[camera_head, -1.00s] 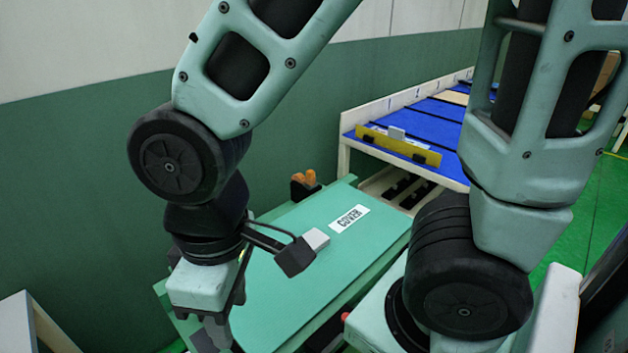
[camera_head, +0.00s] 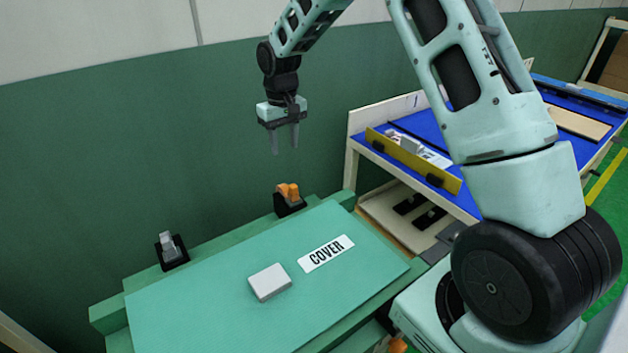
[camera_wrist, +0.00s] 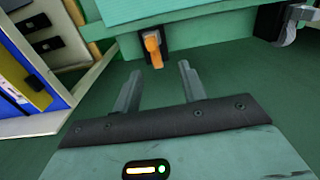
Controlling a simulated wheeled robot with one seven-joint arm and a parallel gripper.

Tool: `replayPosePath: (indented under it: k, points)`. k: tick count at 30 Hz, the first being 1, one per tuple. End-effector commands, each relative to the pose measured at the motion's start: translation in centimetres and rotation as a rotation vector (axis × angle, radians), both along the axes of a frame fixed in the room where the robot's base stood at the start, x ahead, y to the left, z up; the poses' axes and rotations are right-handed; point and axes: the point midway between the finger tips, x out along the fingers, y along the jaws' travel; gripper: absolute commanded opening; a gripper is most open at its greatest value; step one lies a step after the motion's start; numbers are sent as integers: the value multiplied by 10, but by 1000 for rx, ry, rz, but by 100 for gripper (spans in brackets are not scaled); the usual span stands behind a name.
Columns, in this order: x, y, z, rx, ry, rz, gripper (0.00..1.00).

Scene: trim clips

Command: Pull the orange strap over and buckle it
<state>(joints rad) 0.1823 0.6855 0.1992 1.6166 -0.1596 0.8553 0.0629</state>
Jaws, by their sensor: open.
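An orange strap piece (camera_head: 289,191) stands in a black holder (camera_head: 288,205) at the back edge of the green bench. It also shows in the wrist view (camera_wrist: 153,50), just beyond my fingertips. My gripper (camera_head: 285,150) is open and empty, fingers pointing down, above the orange piece in the head view and apart from it. In the wrist view my gripper (camera_wrist: 160,68) has the orange piece roughly between its finger lines. A grey strap piece (camera_head: 169,246) stands in another black holder farther left. A second orange bit (camera_head: 397,345) shows at the bench's front edge, mostly hidden.
A green cover panel (camera_head: 210,300) labelled COVER (camera_head: 326,253) lies on the bench, with a pale grey block (camera_head: 270,282) on top. A blue-topped table (camera_head: 410,130) with a yellow bar (camera_head: 412,160) stands right. A green wall rises close behind the bench.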

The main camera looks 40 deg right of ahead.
Motion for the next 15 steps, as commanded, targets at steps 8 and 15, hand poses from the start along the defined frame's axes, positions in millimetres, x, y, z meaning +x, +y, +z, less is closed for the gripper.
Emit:
replayPosePath:
  k: [8,15]
  points:
    - [6,-13,-20,-5,4,-20,42]
    - [5,-13,-66,-4,5,-20,42]
